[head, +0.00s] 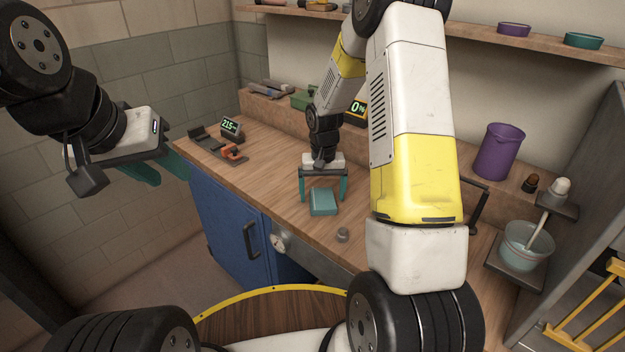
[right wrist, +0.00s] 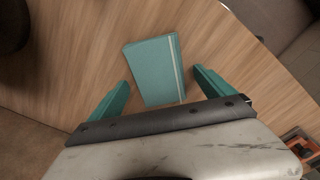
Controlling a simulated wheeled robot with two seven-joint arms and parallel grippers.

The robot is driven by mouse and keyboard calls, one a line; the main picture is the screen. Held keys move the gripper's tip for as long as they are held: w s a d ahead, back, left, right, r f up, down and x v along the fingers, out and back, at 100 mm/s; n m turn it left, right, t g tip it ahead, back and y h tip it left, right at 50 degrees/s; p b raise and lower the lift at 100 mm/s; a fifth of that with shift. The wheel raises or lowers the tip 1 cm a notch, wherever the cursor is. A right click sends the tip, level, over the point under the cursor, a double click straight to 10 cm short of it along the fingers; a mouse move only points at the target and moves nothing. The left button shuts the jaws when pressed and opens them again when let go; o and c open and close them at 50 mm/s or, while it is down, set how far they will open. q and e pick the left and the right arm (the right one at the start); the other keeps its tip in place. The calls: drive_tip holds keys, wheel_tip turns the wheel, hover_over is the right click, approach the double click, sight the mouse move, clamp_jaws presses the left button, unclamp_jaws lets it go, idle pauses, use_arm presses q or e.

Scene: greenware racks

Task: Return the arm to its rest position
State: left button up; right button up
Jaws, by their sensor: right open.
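My right gripper (head: 323,186) is open and empty over the wooden workbench (head: 270,190), its teal fingers pointing down. A teal, book-like block (head: 323,202) with a pale stripe near one edge lies on the bench just in front of it. In the right wrist view the block (right wrist: 155,70) lies beyond and between the two spread fingers (right wrist: 160,92), touching neither as far as I can see. My left gripper (head: 168,175) is at the left, off the bench's left end, with its teal fingers apart and nothing between them.
A small grey knob-like piece (head: 342,235) lies near the front edge. A purple cup (head: 498,152) and a bowl (head: 526,246) are at the right. A shelf (head: 430,22) runs above.

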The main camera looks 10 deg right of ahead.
drive_tip(key=s+r+t, duration=0.1)
drive_tip(key=s+r, duration=0.2)
drive_tip(key=r, duration=0.6)
drive_tip(key=s+r+t, duration=0.1)
drive_tip(key=s+r, duration=0.2)
drive_tip(key=r, duration=0.6)
drive_tip(key=s+a+r+n+t+y, duration=0.1)
drive_tip(key=s+r+t, duration=0.1)
drive_tip(key=s+r, duration=0.3)
drive_tip(key=s+a+r+n+t+y, duration=0.1)
drive_tip(key=s+r, duration=0.4)
drive_tip(key=s, duration=0.8)
drive_tip(key=shift+s+a+r+t, duration=0.15)
drive_tip(key=shift+s+r+t, duration=0.15)
drive_tip(key=shift+t, duration=0.1)
drive_tip(key=shift+c, duration=0.4)
